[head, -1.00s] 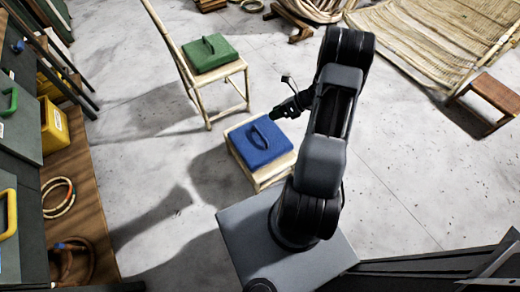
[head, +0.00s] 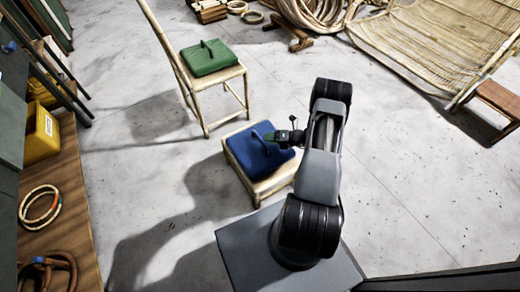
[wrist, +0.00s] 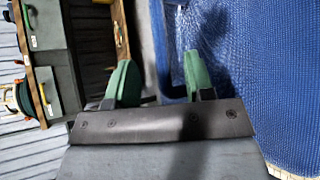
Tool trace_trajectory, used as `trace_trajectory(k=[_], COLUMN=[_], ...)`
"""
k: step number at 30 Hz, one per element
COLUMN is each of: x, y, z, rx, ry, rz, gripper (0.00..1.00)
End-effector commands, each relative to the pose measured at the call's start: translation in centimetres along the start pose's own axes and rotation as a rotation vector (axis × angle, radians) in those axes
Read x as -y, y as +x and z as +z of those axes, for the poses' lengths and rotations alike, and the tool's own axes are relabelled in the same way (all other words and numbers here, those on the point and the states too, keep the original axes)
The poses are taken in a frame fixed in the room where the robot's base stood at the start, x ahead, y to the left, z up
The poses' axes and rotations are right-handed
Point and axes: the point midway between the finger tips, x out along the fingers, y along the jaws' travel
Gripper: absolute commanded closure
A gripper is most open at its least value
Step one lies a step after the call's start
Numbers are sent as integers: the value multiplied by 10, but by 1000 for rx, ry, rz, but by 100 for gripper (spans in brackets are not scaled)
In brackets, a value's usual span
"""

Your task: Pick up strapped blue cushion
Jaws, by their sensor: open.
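The blue cushion (head: 250,158) lies on a low rattan stool (head: 276,185) in the head view. In the wrist view the cushion's woven blue surface (wrist: 255,80) fills the right side, very close. My gripper (wrist: 160,82) is open there, its two green-tipped fingers apart. A dark blue strip shows between and beyond them; I cannot tell whether it is the strap or the cushion's edge.
A rattan chair with a green strapped cushion (head: 208,62) stands behind to the left. A wooden shelf (head: 78,215) with a yellow box (head: 42,135) and coils runs along the left. A large rattan frame (head: 425,50) lies upper right. Grey floor is clear between.

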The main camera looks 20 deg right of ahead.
Motion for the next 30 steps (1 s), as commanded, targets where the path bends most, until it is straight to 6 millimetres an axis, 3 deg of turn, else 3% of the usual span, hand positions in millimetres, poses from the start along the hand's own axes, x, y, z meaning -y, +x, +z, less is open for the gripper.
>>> trace_trajectory(k=[5,15,25,30], x=[1,2,0,0], y=[9,51,56,56], z=[0,1,2,2], rx=[0,-1,0,0], ry=[-1,-2,-1,-1], rz=[0,0,-1,-1], gripper=[52,52,52,66])
